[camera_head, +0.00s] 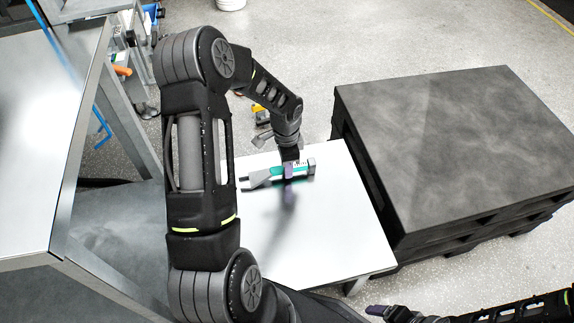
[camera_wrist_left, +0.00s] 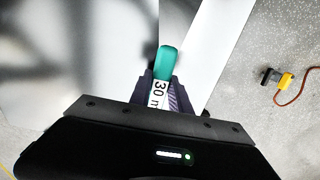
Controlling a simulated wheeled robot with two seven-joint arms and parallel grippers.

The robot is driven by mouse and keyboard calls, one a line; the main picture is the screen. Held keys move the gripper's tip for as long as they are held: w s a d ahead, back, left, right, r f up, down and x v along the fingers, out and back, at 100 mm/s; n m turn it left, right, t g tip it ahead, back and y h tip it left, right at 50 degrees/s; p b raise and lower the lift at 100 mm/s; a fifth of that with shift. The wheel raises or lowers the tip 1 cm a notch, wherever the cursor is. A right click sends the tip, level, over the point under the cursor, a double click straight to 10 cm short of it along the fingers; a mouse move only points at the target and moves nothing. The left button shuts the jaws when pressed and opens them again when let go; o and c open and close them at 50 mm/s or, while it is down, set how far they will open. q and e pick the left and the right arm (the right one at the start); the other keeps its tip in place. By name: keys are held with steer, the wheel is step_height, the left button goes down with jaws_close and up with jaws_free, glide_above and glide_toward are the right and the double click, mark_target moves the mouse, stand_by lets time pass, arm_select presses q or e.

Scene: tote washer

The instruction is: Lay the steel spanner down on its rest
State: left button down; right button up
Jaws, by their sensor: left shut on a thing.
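The steel spanner (camera_head: 265,177) is grey with a green sleeve and a white label. My left gripper (camera_head: 291,174) is shut on it around the sleeve, over the white table (camera_head: 335,225). The spanner's grey end points left in the head view. In the left wrist view, the spanner's green end (camera_wrist_left: 168,60) and a label reading "30 m" show between the fingers of my left gripper (camera_wrist_left: 164,92). I cannot make out a separate rest. My right gripper (camera_head: 392,313) is at the bottom edge, dark and partly cut off.
A dark slab on a pallet (camera_head: 460,140) stands right of the table. A metal bench (camera_head: 40,130) is at the left. In the left wrist view, a yellow and black item (camera_wrist_left: 275,78) with a cable lies on the floor. Bare tabletop lies around the spanner.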

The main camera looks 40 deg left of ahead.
arm_select(q)
steer(key=c, duration=0.6)
jaws_free()
stand_by(0.7)
steer(key=shift+r+p, duration=3.6)
steer(key=shift+r, duration=0.85)
